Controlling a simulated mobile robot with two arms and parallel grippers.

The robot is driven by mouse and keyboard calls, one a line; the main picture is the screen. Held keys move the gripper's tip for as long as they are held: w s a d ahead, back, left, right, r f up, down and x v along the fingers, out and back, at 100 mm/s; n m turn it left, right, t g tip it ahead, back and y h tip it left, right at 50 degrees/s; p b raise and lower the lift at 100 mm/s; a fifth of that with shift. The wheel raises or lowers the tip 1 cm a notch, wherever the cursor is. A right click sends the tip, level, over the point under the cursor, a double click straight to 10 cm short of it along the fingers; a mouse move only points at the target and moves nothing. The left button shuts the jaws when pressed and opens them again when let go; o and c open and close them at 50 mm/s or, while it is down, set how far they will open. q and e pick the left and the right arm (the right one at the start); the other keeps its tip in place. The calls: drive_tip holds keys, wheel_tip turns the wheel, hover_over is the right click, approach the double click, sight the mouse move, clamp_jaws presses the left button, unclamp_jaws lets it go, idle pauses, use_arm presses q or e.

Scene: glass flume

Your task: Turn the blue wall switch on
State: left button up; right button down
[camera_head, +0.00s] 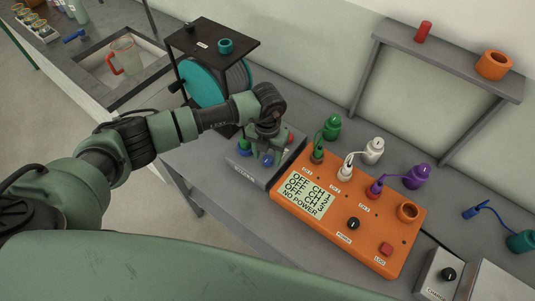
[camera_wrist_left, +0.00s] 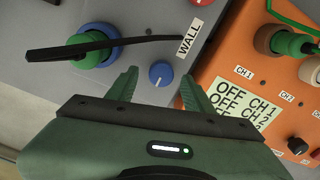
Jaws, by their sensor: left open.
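The blue wall switch is a round blue knob (camera_wrist_left: 161,73) with a white pointer line, on the grey box (camera_wrist_left: 30,85) labelled WALL. My left gripper (camera_head: 262,154) points down over the box. In the left wrist view its open fingers (camera_wrist_left: 160,77) are on either side of the knob; I cannot tell whether they touch it. My right gripper is not in view.
A green plug (camera_wrist_left: 90,47) with a black lead sits in a blue socket beside the knob. A red part (camera_wrist_left: 201,2) is on the same box. The orange unit (camera_head: 382,249) reads OFF and NO POWER.

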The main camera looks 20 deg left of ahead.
use_arm(q)
drive_tip(key=shift+f, duration=0.6)
drive_tip(key=shift+c, duration=0.3)
clamp_jaws()
